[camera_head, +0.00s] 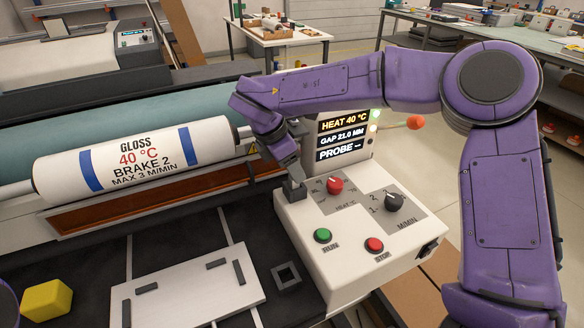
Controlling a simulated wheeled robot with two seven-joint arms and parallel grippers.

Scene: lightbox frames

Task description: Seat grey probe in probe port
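My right gripper (291,170) points down at the back left corner of the white control box (345,235). A small dark grey block (295,191) shows right at its fingertips, against the box top. I cannot tell whether this block is the grey probe, the probe port or part of the fingers. The fingers are small and dark, so their opening cannot be made out. The box's display reads "PROBE --" on its lowest line (341,150). My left gripper is out of view; only a bit of purple arm shows at the lower left edge.
A white plate (185,290) and a yellow block (47,299) lie further left. The box top carries knobs and red and green buttons.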

